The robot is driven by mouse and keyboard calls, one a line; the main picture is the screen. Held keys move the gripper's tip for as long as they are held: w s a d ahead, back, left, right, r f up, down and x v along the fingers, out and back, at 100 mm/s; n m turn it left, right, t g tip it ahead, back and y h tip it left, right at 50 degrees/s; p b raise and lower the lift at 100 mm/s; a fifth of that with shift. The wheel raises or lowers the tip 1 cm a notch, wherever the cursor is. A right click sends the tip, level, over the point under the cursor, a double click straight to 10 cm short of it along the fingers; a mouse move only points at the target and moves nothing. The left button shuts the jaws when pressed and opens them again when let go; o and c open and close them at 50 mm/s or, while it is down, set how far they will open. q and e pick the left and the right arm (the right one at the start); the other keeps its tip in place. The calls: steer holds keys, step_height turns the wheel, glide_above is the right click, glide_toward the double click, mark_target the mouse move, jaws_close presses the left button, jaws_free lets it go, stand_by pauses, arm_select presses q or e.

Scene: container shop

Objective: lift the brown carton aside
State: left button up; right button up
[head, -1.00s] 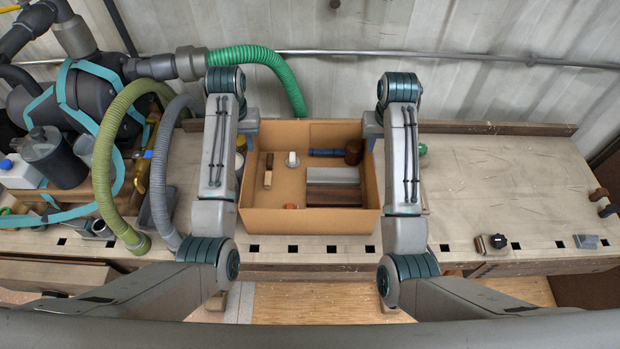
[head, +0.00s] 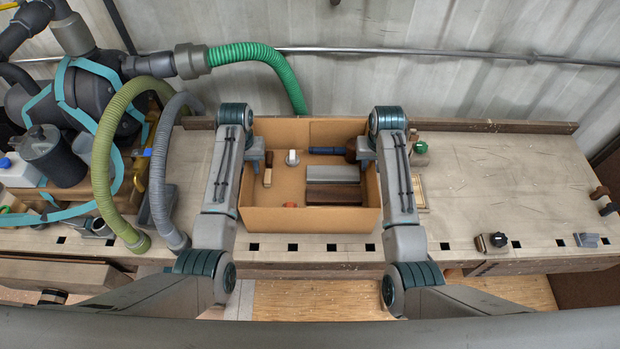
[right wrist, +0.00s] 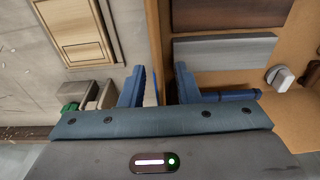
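The brown carton (head: 310,219) stands open-topped on the workbench, with several items inside. My left gripper (head: 257,163) is at the carton's left wall in the head view; its fingers are too small and covered to read. My right gripper (head: 364,159) is at the carton's right wall. In the right wrist view my right gripper (right wrist: 158,84) has its blue fingers apart, one on each side of the carton's wall (right wrist: 158,40), with gaps showing beside the wall.
The carton holds a grey block (head: 332,173), a dark brown block (head: 333,194) and a white round piece (head: 292,157). Hoses, including a green one (head: 262,55), are at left. A framed panel (right wrist: 77,32) lies beside the carton. The bench (head: 510,190) at right is mostly clear.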

arm_select(q)
jaws_close()
arm_select(e)
jaws_close()
arm_select(q)
steer(key=shift+w+r+p, duration=0.1)
steer(key=shift+r+p, duration=0.2)
arm_select(e)
steer(key=shift+w+r, duration=0.1)
steer(key=shift+r, duration=0.2)
